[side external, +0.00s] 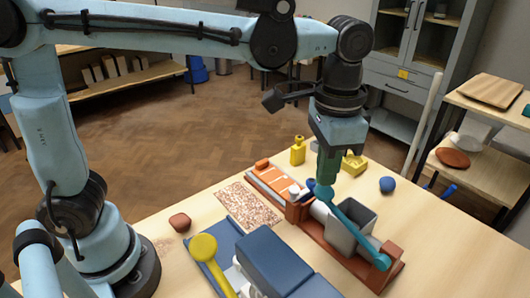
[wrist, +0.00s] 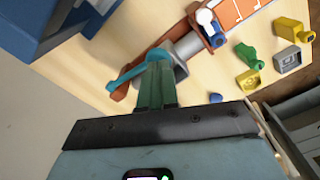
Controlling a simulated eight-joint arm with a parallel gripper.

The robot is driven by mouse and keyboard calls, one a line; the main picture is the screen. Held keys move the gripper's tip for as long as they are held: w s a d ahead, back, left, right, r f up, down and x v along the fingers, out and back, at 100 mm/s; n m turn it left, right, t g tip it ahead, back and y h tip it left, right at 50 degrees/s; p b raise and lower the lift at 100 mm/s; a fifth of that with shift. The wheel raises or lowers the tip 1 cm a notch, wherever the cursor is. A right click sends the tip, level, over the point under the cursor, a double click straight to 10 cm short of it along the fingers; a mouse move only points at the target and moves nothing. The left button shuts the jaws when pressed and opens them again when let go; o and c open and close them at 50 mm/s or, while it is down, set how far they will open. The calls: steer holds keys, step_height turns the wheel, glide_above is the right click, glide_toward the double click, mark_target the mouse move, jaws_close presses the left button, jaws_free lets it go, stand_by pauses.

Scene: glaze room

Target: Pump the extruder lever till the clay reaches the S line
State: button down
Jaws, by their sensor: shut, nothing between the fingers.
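The extruder has a red-brown base (side external: 388,272), a grey box-shaped hopper (side external: 352,228) and a teal lever (side external: 352,226). The lever slants from a pivot at the near right up to a rounded end at the back left. My gripper (side external: 326,180) is shut and empty, pointing down at that rounded end; I cannot tell if they touch. In the wrist view, its green fingers (wrist: 157,62) overlap the lever (wrist: 128,74) and hide part of the extruder. An orange marked board (side external: 274,182) extends from the extruder's outlet. A white piece (wrist: 204,17) shows at the outlet end. The S mark is not legible.
Yellow pieces (side external: 298,151) and a blue ball (side external: 387,184) sit behind the extruder. A speckled mat (side external: 248,204), a red-brown lump (side external: 180,222) and a blue-grey block (side external: 275,262) with a yellow-knobbed handle (side external: 204,247) are left and front. The right table side is clear.

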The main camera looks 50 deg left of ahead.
mark_target(324, 189)
steer(key=shift+f, duration=0.15)
steer(key=shift+f, duration=3)
step_height(324, 189, down, 3)
steer(key=shift+f, duration=0.2)
steer(key=shift+r, duration=4.85)
steer(key=shift+r, duration=0.1)
steer(key=shift+r, duration=2.4)
